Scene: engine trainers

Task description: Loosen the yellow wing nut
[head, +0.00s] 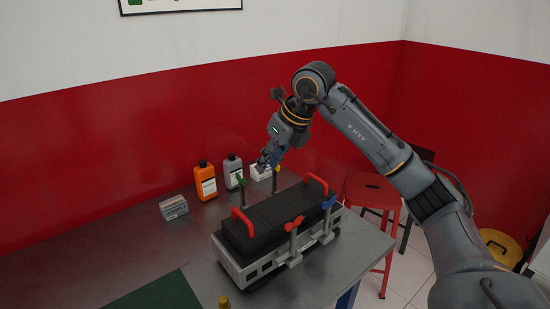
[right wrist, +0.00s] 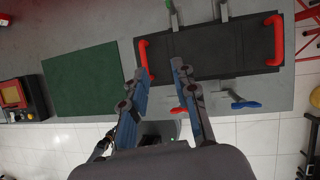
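The black-topped engine trainer (head: 285,215) stands on the metal table, with wing nuts on posts along its sides. I see a green wing nut (head: 240,181), a red one (head: 295,223) and a blue one (head: 328,203). A small yellowish spot by the back-right post (head: 275,182) may be the yellow wing nut; my gripper partly hides that area. My right gripper (head: 264,163) is above the trainer's back side, apart from the post as far as I can tell. In the right wrist view its fingers (right wrist: 159,70) are apart and empty.
Two red handles (head: 243,222) stick up from the trainer. An orange bottle (head: 205,181), a grey bottle (head: 232,172) and a small grey box (head: 173,208) stand behind it. A green mat (right wrist: 82,80) lies beside it. A red stool (head: 372,190) stands right of the table.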

